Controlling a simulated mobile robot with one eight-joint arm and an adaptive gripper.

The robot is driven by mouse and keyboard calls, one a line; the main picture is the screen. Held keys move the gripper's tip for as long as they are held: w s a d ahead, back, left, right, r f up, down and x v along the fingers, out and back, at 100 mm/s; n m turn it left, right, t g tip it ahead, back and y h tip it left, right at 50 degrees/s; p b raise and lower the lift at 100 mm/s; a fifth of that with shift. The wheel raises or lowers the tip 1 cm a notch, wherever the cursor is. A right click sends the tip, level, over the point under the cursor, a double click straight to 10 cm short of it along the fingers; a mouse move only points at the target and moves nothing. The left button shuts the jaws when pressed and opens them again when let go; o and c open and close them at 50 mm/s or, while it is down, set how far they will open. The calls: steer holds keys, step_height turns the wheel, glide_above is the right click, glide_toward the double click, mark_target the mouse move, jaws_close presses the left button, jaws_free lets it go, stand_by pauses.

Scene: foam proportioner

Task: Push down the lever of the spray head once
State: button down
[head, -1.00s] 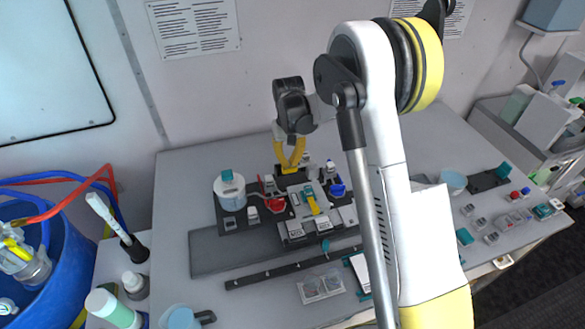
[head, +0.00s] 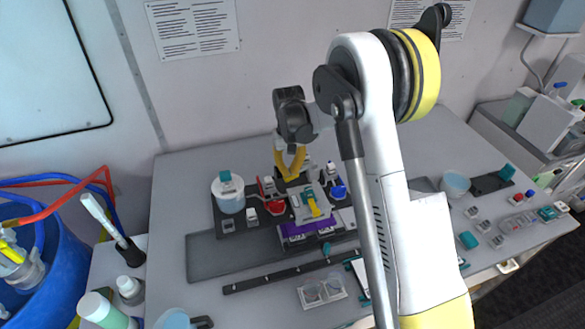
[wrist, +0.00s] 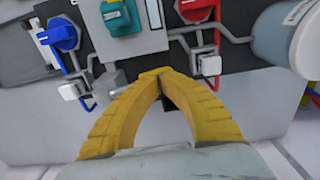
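The foam unit sits on a dark board (head: 230,224) on the table. Its light grey middle plate (head: 298,208) carries a teal block (head: 309,193) and a yellow lever-like piece (head: 314,209); I cannot tell for certain which is the spray head's lever. The teal block also shows at the top of the wrist view (wrist: 121,17); the yellow piece does not. My gripper (head: 291,178) has its yellow fingertips together, with nothing seen between them. It is behind the plate, and in the wrist view its tips (wrist: 155,76) are just below the plate's edge. Contact is unclear.
A red knob (head: 276,207), a blue knob (head: 338,192) and a white tank (head: 229,196) flank the plate. A purple surface (head: 305,231) shows at its front. The table behind is clear.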

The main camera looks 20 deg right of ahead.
steer(key=shift+r, duration=0.1)
steer(key=shift+r+p, duration=1.85)
steer(key=shift+r, duration=2.05)
steer(key=shift+s, duration=0.1)
